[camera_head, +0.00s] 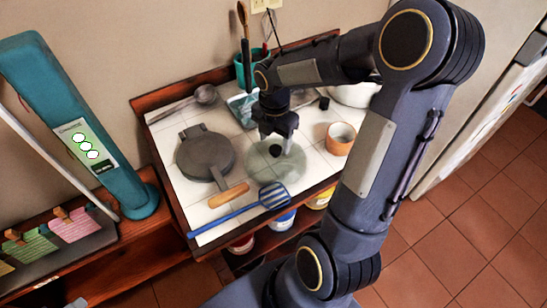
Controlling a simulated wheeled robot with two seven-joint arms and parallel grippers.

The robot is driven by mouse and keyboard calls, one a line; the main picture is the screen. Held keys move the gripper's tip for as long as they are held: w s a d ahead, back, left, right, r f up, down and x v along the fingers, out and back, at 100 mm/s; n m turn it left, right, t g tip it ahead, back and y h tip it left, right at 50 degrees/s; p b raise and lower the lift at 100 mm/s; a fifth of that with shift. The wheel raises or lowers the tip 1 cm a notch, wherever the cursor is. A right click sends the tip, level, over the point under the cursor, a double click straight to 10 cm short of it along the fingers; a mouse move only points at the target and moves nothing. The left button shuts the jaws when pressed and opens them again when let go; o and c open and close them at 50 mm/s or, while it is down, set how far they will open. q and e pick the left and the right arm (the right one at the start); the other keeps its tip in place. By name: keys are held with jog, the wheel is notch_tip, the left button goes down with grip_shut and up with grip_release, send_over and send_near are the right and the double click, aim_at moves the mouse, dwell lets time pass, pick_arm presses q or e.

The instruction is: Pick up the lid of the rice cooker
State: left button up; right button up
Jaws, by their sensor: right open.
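The lid (290,165) is a round, greenish see-through disc with a dark knob (276,151) at its middle. It lies flat on the white tiled counter (197,212). My right gripper (277,136) points down just above the knob, open, with nothing held. Whether its fingertips reach beside the knob is hard to tell at this size. A white rounded vessel (355,95), perhaps the rice cooker, stands at the back right, partly hidden by my right arm. My left gripper is not in view.
A blue slotted spatula (240,212) lies in front. An orange-brown cup (340,139) stands to the right. A teal utensil holder (247,70) and a ladle (204,94) are behind.

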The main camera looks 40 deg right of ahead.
aim_at(275, 149)
jog(key=shift+d+f, duration=0.1)
jog(key=shift+f, duration=1.45)
jog(key=shift+s, duration=0.1)
jog(key=shift+c, duration=0.5)
grip_shut()
